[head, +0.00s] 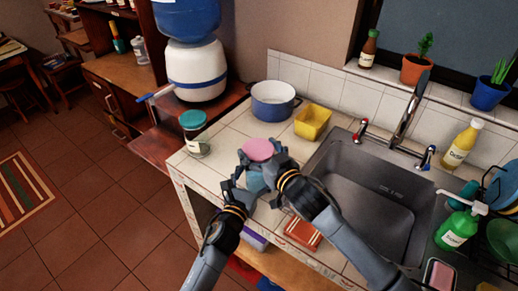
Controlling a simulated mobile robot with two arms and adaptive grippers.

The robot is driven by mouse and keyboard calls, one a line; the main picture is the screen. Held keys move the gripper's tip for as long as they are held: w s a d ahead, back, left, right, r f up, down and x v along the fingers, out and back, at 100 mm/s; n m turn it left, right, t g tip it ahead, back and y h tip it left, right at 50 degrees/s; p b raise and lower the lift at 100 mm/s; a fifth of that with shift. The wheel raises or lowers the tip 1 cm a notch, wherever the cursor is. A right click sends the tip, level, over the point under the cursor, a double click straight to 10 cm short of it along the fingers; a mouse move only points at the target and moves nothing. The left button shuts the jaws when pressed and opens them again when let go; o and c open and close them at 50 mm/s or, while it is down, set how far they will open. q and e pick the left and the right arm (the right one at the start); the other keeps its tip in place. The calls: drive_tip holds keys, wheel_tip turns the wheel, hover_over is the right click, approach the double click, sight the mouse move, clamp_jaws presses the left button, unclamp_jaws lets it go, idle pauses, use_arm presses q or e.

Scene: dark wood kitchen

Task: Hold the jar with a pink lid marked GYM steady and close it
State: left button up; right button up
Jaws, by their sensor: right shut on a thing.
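The pink lid (259,149) shows on top, between my two hands, at the front of the tiled counter. Below it a bluish jar body (257,183) shows partly between the fingers; most of it is hidden and no marking can be read. My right gripper (262,158) reaches in from the right and is shut on the pink lid. My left gripper (240,184) is at the left side of the jar, lower than the right one. Its fingers are close to the jar, but whether they grip it cannot be told. Whether the lid is seated is hidden.
A teal-lidded jar (194,132) stands on the counter's left end. A blue-white pot (273,101) and a yellow container (312,121) stand behind. The sink (365,195) is close on the right, with a green soap bottle (456,229).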

drive_tip(key=shift+f, duration=0.45)
use_arm(q)
clamp_jaws()
use_arm(e)
drive_tip(key=o, duration=0.7)
use_arm(q)
drive_tip(key=shift+f, duration=0.1)
use_arm(e)
drive_tip(key=shift+r, duration=2.25)
